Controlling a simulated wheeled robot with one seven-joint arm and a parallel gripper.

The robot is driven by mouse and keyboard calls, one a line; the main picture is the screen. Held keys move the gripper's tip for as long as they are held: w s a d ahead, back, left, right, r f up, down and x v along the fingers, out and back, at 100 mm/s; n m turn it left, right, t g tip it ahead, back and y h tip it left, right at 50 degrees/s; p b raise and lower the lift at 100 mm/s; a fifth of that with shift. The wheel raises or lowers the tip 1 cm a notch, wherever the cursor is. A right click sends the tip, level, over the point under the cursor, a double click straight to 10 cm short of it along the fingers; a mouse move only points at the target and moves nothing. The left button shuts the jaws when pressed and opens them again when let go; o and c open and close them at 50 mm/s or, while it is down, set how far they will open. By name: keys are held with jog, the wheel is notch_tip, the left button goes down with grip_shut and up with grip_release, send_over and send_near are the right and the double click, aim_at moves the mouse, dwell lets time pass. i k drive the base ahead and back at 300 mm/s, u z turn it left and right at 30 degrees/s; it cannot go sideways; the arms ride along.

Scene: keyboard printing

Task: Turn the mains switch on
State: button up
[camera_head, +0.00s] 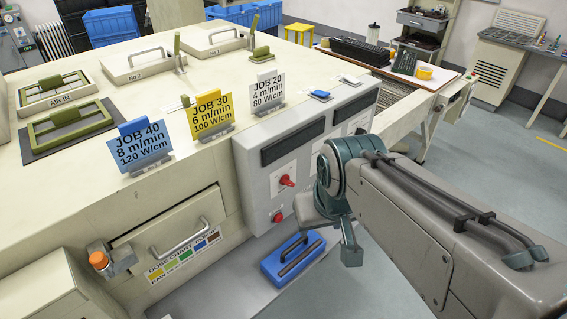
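The control panel (248,165) is a light grey box on the front of the cream machine. It carries a red knob (287,181) on a white plate and a second red knob (278,216) below it. Their labels are too small to read, so I cannot tell which one is the mains switch, or its position. My gripper (345,240) hangs in front of the panel, right of and below the upper red knob. It appears apart from both knobs. My wrist hides part of the panel's right side, and the finger gap does not show clearly.
A blue block with a handle (293,258) lies on the grey ledge below the panel. Three job cards, blue (140,147), yellow (210,114) and white (267,90), stand along the machine's top edge. A drawer handle (180,238) sticks out at left. Open floor lies at right.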

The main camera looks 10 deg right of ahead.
aim_at(285, 180)
jog(key=i, duration=0.15)
jog(key=u, duration=1.4)
jog(key=k, duration=0.75)
jog(key=z, duration=1.55)
